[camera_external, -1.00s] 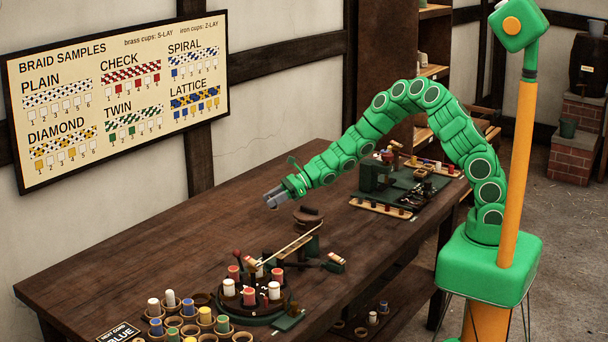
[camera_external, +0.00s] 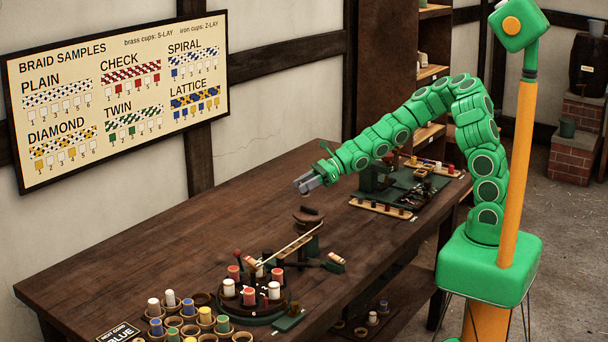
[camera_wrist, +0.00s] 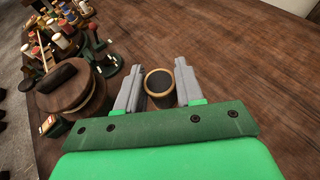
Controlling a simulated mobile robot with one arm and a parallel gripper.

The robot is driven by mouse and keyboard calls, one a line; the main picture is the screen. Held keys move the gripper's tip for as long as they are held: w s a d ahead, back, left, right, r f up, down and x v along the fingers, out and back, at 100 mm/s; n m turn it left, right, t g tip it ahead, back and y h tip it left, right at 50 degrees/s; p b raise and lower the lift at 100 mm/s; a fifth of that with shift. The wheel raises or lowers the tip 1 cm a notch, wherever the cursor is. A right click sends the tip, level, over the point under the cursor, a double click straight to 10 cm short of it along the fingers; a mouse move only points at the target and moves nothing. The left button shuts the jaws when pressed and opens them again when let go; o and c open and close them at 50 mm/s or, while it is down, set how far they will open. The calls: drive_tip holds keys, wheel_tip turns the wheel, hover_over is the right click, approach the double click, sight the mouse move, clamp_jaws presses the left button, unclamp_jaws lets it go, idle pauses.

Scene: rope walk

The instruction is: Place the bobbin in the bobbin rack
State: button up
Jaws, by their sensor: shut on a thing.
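My gripper (camera_external: 304,186) is above the table in the outside view. In the wrist view its two grey fingers (camera_wrist: 159,78) are closed around a round thing, seemingly the bobbin (camera_wrist: 159,84), with a tan wooden rim and a dark middle. The bobbin cannot be made out in the outside view. A group of round wooden cups (camera_external: 173,338) with white, blue, yellow and green bobbins stands at the table's near left. A wooden strip (camera_external: 381,208) with several small dark pieces lies farther back. I cannot tell which of these is the bobbin rack.
A round braiding stand (camera_external: 262,317) with red and white bobbins stands near the cups. A brown lidded pot (camera_external: 308,217) is below my gripper in the outside view. A green machine (camera_external: 376,179) stands behind. The table's left-middle is clear.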

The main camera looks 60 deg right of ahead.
drive_tip(key=shift+s+r, duration=0.1)
drive_tip(key=shift+s, duration=0.1)
